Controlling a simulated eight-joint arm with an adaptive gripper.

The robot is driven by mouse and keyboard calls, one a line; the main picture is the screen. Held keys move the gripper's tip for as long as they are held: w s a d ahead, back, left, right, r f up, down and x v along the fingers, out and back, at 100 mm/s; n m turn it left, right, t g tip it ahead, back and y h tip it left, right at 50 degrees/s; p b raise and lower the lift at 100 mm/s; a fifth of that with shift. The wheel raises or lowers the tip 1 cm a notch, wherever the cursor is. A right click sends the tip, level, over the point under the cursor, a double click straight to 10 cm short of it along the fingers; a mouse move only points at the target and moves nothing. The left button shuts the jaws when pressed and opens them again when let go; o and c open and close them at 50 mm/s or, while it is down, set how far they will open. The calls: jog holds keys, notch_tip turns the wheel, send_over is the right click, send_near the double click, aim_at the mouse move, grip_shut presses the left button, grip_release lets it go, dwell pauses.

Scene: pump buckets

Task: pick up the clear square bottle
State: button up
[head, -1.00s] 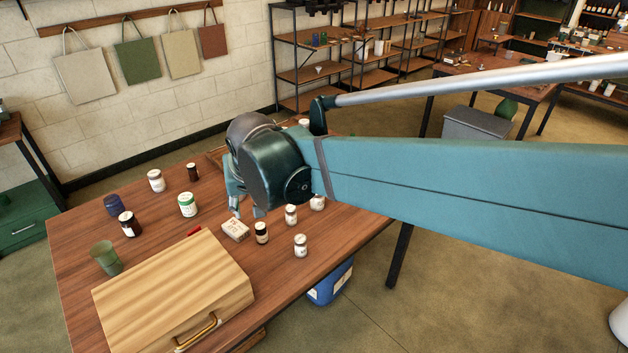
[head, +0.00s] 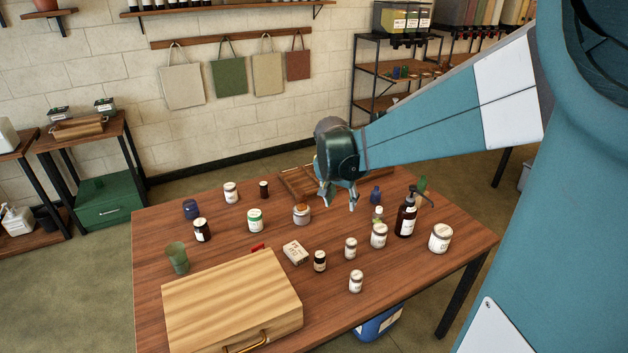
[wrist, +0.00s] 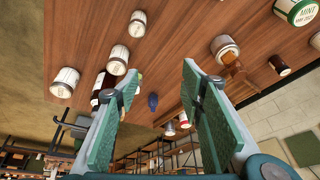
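My gripper (head: 340,203) hangs over the back part of the wooden table, open, with nothing held. In the wrist view its two green-padded fingers (wrist: 160,75) stand wide apart. I cannot identify the clear square bottle for certain. A small pale, partly see-through bottle (head: 377,214) stands right of my gripper, between a blue bottle and a white jar; its shape is too small to tell. In the wrist view the left finger hides much of that area. The blue bottle (head: 375,195) shows between the fingers in the wrist view (wrist: 153,102), beyond their tips.
A dark pump bottle (head: 406,216) and white jars (head: 379,236) crowd the right side. A glass jar with a brown lid (head: 301,214) stands left of my gripper. A wooden case (head: 230,298) fills the front left. A wooden tray (head: 298,186) lies behind.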

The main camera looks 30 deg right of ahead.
jog(key=w+d+f+m+g+p, duration=0.25)
jog(key=w+d+f+m, duration=0.2)
jog(key=d, duration=0.55)
jog(key=m+h+p, duration=0.1)
jog(key=m+p, duration=0.1)
jog(key=m, duration=0.1)
send_over(378, 209)
jog(key=a, duration=0.2)
jog(key=shift+g, duration=0.35)
jog(key=f, duration=0.7)
jog(key=shift+w, duration=0.2)
jog(key=shift+f, duration=0.1)
jog(key=shift+x, duration=1.2)
jog(key=shift+d+f, duration=0.1)
jog(key=shift+b+x, duration=0.6)
jog(key=shift+x, duration=1.9)
